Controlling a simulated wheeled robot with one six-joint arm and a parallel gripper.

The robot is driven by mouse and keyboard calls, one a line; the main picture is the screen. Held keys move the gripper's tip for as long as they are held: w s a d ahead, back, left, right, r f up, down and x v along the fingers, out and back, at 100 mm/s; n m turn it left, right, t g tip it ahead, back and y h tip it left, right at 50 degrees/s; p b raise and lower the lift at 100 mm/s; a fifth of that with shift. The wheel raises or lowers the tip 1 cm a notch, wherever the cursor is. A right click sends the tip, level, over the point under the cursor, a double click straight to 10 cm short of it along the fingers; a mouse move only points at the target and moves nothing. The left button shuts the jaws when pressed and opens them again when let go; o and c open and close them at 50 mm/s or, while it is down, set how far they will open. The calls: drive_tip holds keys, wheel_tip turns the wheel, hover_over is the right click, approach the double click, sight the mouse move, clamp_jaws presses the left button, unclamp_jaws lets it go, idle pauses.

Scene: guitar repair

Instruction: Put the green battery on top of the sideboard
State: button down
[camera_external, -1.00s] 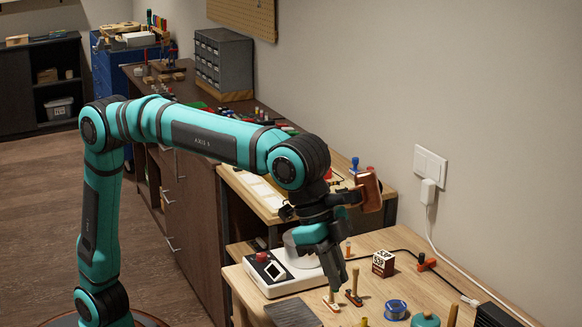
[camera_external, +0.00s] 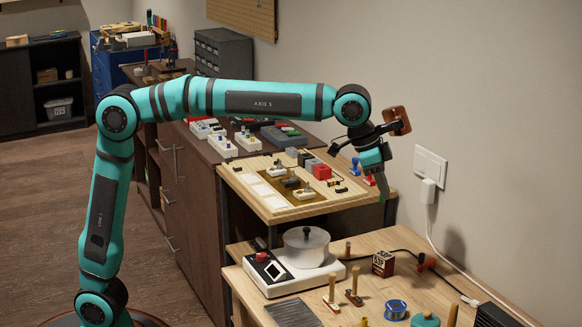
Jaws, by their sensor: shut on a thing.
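My gripper (camera_external: 383,190) points down, above the right end of the small raised wooden bench shelf, near the wall. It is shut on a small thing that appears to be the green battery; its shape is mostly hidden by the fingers. The sideboard (camera_external: 192,205) is the long dark brown cabinet along the wall, left of and behind my gripper. Several effect pedals (camera_external: 284,136) and other small items lie on its near top. No other green battery can be made out.
The raised wooden shelf (camera_external: 290,210) holds small parts, with a red box (camera_external: 322,172) near my gripper. Below, the workbench (camera_external: 350,255) carries a white hotplate (camera_external: 275,278) with a lidded pot (camera_external: 306,248). A grey drawer unit (camera_external: 224,55) stands on the far sideboard.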

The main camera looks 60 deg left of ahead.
drive_tip(key=w+a+n+y, duration=0.1)
drive_tip(key=w+a+n, duration=0.15)
drive_tip(key=a, duration=1.45)
drive_tip(key=w+a+n+y, duration=0.15)
drive_tip(key=w+a, duration=0.25)
drive_tip(key=a, duration=1.3)
drive_tip(key=w+a+n, duration=0.3)
drive_tip(key=w+a, duration=0.1)
drive_tip(key=a, duration=1.3)
drive_tip(key=s+a+n+y, duration=0.15)
drive_tip(key=s+a, duration=0.35)
drive_tip(key=a, duration=0.9)
drive_tip(key=s+a+n, duration=0.3)
drive_tip(key=s+a, duration=0.2)
drive_tip(key=a, duration=0.8)
drive_tip(key=s+a+n+y, duration=0.1)
drive_tip(key=s+a+n, duration=0.2)
drive_tip(key=s+a, duration=1.35)
drive_tip(key=shift+s+d+f+x, duration=0.3)
drive_tip(key=shift+s+x, duration=0.15)
drive_tip(key=shift+x, duration=2)
drive_tip(key=shift+s+d+f+x, duration=0.15)
drive_tip(key=shift+s+d+x, duration=0.3)
drive_tip(key=shift+x, duration=2.05)
drive_tip(key=shift+s+d+f+x, duration=0.25)
drive_tip(key=shift+s+x, duration=0.25)
drive_tip(key=shift+x, duration=1.95)
drive_tip(key=shift+f, duration=0.15)
